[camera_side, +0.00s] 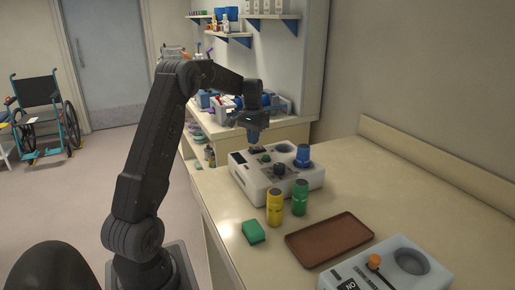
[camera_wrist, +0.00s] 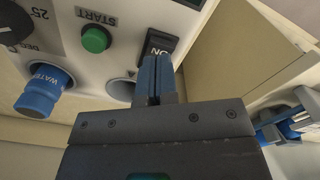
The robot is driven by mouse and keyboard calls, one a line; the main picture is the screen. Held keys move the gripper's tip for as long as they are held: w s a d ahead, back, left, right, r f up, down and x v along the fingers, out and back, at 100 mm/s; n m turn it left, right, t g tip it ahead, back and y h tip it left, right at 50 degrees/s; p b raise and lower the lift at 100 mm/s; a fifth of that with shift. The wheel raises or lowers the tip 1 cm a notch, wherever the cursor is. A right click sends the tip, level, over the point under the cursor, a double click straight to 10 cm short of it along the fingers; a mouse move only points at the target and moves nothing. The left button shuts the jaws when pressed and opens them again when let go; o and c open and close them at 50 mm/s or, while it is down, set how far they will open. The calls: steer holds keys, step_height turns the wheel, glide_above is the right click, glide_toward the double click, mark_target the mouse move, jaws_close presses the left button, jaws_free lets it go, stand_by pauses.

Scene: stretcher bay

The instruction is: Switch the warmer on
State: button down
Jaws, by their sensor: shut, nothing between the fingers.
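The white device (camera_side: 290,188) on the counter has a green START button (camera_wrist: 95,40), a black rocker switch (camera_wrist: 161,46) marked ON, a dark dial (camera_wrist: 14,24) and a blue bottle (camera_wrist: 42,92) marked WATER. No label naming it the warmer is readable. My gripper (camera_side: 256,141) is over its far edge, pointing down, and is shut and empty. In the wrist view my gripper's blue fingertips (camera_wrist: 155,60) are together and overlap the near edge of the rocker. I cannot tell whether they touch it, or which way the rocker is tipped.
A yellow bottle (camera_side: 274,208), a green bottle (camera_side: 300,198), a green sponge (camera_side: 254,232) and a brown tray (camera_side: 330,240) are on the counter in front. A second white unit (camera_side: 398,272) with an orange-tipped lever (camera_side: 374,262) is at the front right. The counter's right side is clear.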

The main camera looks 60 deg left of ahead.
mark_target(253, 148)
steer(key=shift+f, duration=1.15)
stand_by(0.4)
steer(key=shift+r, duration=3.5)
